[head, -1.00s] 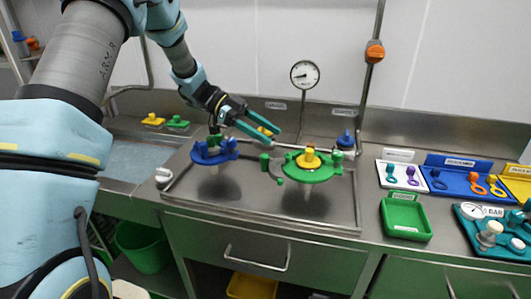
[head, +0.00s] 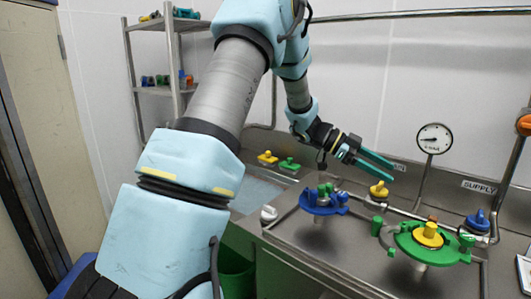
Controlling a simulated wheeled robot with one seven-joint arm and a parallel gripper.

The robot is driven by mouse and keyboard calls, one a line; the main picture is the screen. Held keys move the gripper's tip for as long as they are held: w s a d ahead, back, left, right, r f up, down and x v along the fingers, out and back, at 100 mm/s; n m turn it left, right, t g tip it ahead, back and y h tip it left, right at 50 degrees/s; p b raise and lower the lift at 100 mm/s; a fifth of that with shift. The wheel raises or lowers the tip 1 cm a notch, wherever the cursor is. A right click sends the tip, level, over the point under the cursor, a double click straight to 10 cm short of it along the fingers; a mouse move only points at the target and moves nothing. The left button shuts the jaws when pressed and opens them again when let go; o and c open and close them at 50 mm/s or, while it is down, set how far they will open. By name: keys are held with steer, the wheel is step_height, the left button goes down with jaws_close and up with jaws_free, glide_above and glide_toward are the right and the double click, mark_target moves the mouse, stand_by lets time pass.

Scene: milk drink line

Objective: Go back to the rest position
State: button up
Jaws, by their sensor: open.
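My gripper (head: 378,168) is at the end of my arm, raised above the steel worktop. Its two teal fingers are apart with nothing between them. Below and to its left stands a blue fitting (head: 322,203) with a green centre. Below and to its right stands a green fitting (head: 428,240) with a yellow centre. A small yellow part (head: 379,194) shows just under the fingertips, apart from them as far as I can tell.
A pressure gauge (head: 434,138) stands at the back right, near a blue valve (head: 477,223). A sink (head: 258,192) lies to the left, with a yellow part (head: 267,157) and a green part (head: 289,164) behind it. A shelf rack (head: 160,90) stands farther back left.

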steer(key=w+a+r+n+t, duration=0.2)
steer(key=w+a+n+t, duration=0.35)
steer(key=w+t, duration=0.3)
steer(key=w+a+f+n+t+y, duration=0.1)
steer(key=w+a+n+t+y, duration=0.25)
steer(key=a, duration=0.45)
steer(key=w+a+n+t+y, duration=0.2)
steer(key=a+n, duration=0.3)
steer(key=a, duration=0.2)
steer(key=s+a+f+n+g+y, duration=0.1)
steer(key=s+a+f+n+y, duration=0.2)
steer(key=s+a, duration=0.3)
steer(key=s+a+f+n+g+y, duration=0.1)
steer(key=s+a+f+n+y, duration=0.15)
steer(key=a, duration=0.65)
steer(key=s+a+f+n+g, duration=0.1)
steer(key=s+n+g, duration=0.1)
steer(key=s, duration=0.5)
steer(key=s+a+f+n+g, duration=0.1)
steer(key=s+a+n+g, duration=0.1)
steer(key=s, duration=0.5)
steer(key=shift+s+a+f+g+y, duration=0.2)
steer(key=shift+a+g+y, duration=0.1)
steer(key=shift+y, duration=0.1)
steer(key=shift+n, duration=0.25)
